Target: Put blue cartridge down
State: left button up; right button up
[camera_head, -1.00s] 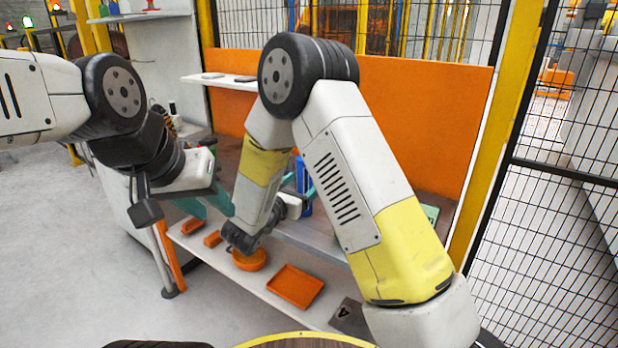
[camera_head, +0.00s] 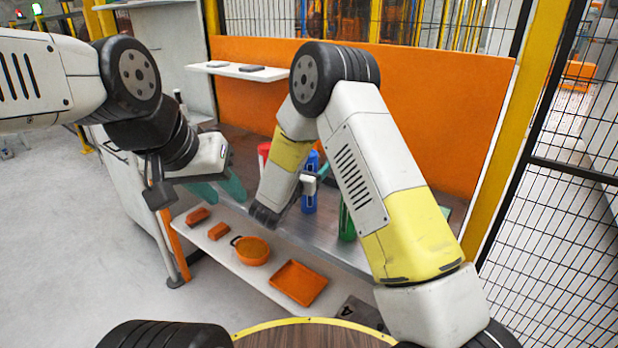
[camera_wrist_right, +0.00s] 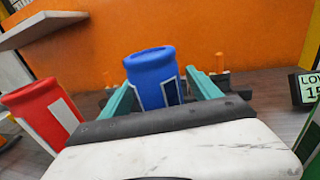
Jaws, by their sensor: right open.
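In the right wrist view the blue cartridge (camera_wrist_right: 152,72) sits between the two teal fingers of my right gripper (camera_wrist_right: 160,88). These fingers are open on either side of it; I cannot tell whether either touches it. In the head view my right gripper (camera_head: 320,174) is mostly hidden by its own arm. My left gripper (camera_head: 219,190) is at the left, its teal fingers apart and empty, near the worktop's front edge.
A red cartridge (camera_wrist_right: 45,112) stands left of the blue one. A green cartridge (camera_head: 347,222) is to its right, beside a label display (camera_wrist_right: 307,88). A lower shelf holds an orange pot (camera_head: 251,250) and an orange tray (camera_head: 299,283). An orange panel (camera_head: 440,120) closes the back.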

jog(key=shift+w, duration=0.15)
grip_shut()
jog(key=shift+r, duration=0.15)
